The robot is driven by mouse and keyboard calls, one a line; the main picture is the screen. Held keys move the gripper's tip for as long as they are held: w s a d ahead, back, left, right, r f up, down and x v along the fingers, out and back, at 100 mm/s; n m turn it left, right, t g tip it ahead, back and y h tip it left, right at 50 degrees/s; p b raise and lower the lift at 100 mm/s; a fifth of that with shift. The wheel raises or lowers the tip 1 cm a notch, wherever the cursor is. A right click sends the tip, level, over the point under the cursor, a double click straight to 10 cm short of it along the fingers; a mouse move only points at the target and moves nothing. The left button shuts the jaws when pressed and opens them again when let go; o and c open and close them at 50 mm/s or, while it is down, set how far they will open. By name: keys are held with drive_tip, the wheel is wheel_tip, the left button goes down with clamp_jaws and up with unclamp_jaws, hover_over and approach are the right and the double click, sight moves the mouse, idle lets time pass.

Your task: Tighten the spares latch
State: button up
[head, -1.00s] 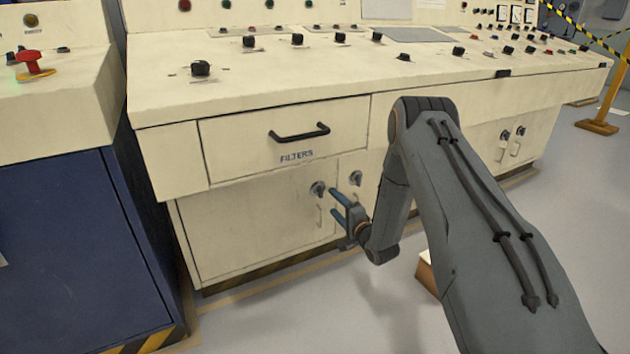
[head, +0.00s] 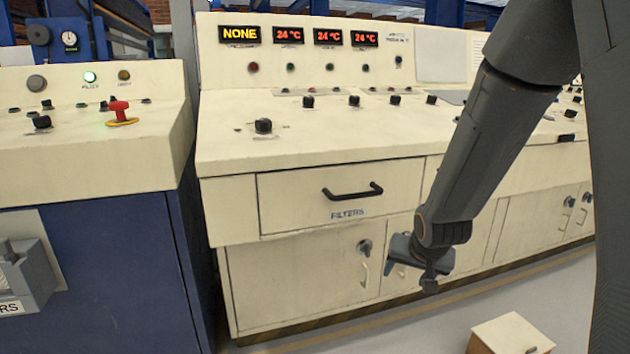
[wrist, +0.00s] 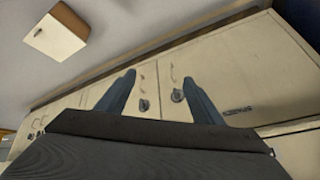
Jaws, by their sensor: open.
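A dark round latch (head: 365,247) sits on the left lower cabinet door, beside a pale handle. The wrist view shows this latch (wrist: 177,96) near the right finger and a second latch (wrist: 144,105) on the neighbouring door, near the left finger. In the head view my gripper hides the second latch. My gripper (wrist: 158,78) is open, its two blue-grey fingers apart with nothing between them. In the head view the gripper (head: 407,252) is in front of the lower doors, right of the left latch.
The FILTERS drawer (head: 342,195) with its black handle is above the doors. A knob-covered console top (head: 310,140) overhangs them. A blue cabinet (head: 100,265) stands at the left. A pale box (head: 510,335) is on the floor at the lower right. The floor between is clear.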

drive_tip(key=s+a+r+n+g, duration=0.1)
drive_tip(key=s+n+g, duration=0.1)
drive_tip(key=s, duration=0.7)
drive_tip(key=s+a+r+n+g, duration=0.1)
drive_tip(key=s+r+n+g, duration=0.1)
drive_tip(key=s, duration=0.6)
drive_tip(key=s+a+r+n+g+y, duration=0.1)
drive_tip(key=s+a+r+n, duration=0.15)
drive_tip(key=s+a, duration=0.65)
drive_tip(key=s+a+r+n+g, duration=0.15)
drive_tip(key=s+a+n, duration=0.3)
drive_tip(key=a, duration=0.75)
drive_tip(key=d+r+m+p, duration=0.3)
drive_tip(key=d+r+p, duration=0.7)
drive_tip(key=r+p, duration=0.3)
drive_tip(key=s+d+r+m+p, duration=0.1)
drive_tip(key=d+r+m+p, duration=0.3)
drive_tip(key=d+r+p, duration=0.6)
wheel_tip(320, 180, up, 3)
drive_tip(key=p, duration=0.8)
drive_tip(key=shift+s+d+h, duration=0.15)
drive_tip(key=shift+s+h, duration=0.1)
drive_tip(key=shift+h, duration=0.15)
